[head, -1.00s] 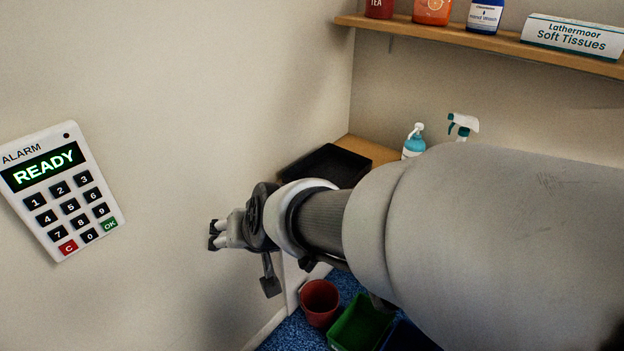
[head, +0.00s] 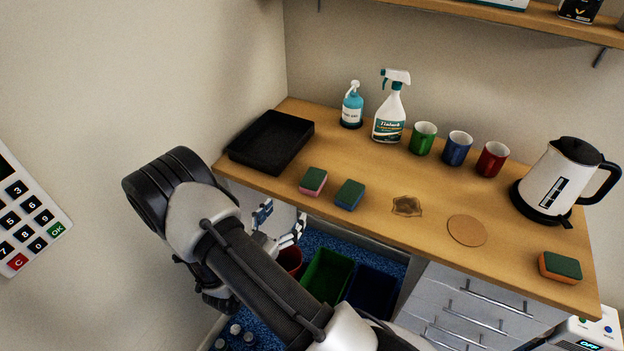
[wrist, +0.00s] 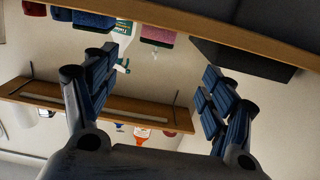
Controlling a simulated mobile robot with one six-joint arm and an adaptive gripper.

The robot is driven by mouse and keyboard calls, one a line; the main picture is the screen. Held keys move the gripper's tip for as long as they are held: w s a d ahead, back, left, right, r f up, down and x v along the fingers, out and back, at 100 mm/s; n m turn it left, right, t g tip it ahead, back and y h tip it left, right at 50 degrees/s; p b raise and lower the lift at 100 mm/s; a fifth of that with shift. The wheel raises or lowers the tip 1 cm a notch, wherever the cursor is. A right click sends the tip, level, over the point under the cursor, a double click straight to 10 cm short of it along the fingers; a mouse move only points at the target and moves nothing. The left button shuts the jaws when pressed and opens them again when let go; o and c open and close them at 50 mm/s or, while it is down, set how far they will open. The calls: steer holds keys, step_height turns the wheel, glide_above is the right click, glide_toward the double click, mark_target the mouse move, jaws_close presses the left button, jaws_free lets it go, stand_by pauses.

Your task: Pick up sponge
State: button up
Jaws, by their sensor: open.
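Three sponges with dark green tops lie on the wooden counter: a pink one (head: 313,181), a blue one (head: 349,195) just right of it, and an orange one (head: 560,267) far right near the front edge. My gripper (head: 277,225) is open and empty, in front of the counter's front edge, left of and below the pink sponge in the head view. The wrist view is upside down; my gripper (wrist: 160,75) shows with its fingers spread wide. Beyond them are the pink sponge (wrist: 158,35) and what looks like the blue sponge (wrist: 93,20).
Bins stand below, including a green one (head: 326,277). A shelf (head: 560,25) hangs above.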

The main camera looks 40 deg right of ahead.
steer(key=b, duration=0.2)
glide_toward(314, 177)
steer(key=x, duration=0.3)
steer(key=shift+w+d+f, duration=0.2)
steer(key=shift+d+f, duration=0.1)
steer(key=shift+b+x, duration=1)
steer(key=shift+x, duration=2)
steer(key=shift+r, duration=0.2)
steer(key=c, duration=0.8)
